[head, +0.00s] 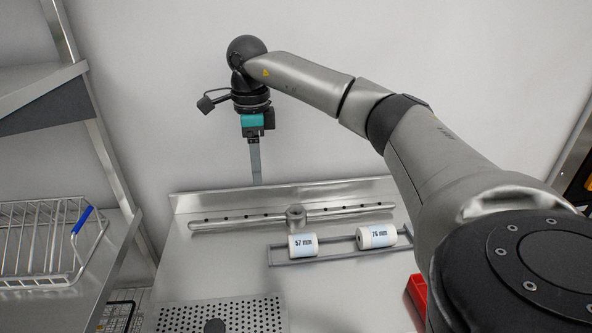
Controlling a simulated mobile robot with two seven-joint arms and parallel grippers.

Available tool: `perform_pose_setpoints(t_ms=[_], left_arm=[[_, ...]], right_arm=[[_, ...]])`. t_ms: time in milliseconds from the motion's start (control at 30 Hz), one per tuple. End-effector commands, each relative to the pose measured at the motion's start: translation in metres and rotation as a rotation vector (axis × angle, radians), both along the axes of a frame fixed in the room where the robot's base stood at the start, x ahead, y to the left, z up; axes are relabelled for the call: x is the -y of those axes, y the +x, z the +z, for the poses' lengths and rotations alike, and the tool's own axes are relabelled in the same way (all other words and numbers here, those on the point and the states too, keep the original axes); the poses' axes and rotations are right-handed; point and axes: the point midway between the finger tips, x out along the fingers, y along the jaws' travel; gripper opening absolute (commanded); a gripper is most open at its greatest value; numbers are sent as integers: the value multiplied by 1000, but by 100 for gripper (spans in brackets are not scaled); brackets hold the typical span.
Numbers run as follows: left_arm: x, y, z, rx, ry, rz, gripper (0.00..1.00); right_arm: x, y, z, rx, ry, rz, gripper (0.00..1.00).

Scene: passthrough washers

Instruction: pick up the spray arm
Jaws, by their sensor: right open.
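The spray arm (250,220) is a long metal bar with small dark holes and a round hub at its middle. It lies along the back of the steel counter (230,262), close to the raised back edge. My right gripper (257,182) hangs above and behind the left half of the spray arm, fingers pointing down, apart from it. It is open, though its fingers overlap in this view, and nothing shows between them. My left gripper is not in view.
Two white cylinders, labelled 57 mm (303,246) and 76 mm (377,236), sit on a grey rack in front of the spray arm. A perforated plate (262,314) is at the front, a red bin (416,292) at right. A wire basket (40,240) stands left.

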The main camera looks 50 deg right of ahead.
Motion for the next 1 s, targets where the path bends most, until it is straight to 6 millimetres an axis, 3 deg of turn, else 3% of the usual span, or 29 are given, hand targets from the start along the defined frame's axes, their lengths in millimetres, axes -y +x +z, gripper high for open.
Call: perform_pose_setpoints(t_ms=[100, 300, 567, 800, 1000], left_arm=[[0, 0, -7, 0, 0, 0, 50], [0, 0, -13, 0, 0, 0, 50], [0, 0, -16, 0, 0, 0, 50], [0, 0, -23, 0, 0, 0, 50], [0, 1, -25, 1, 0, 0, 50]], right_arm=[[1, -2, -30, -6, -1, -1, 64], [1, -2, -68, -4, -2, -1, 64], [1, -2, -86, -2, -1, -1, 64], [1, -8, -121, -3, -1, 0, 64], [1, -8, -135, -2, -1, -1, 64]])
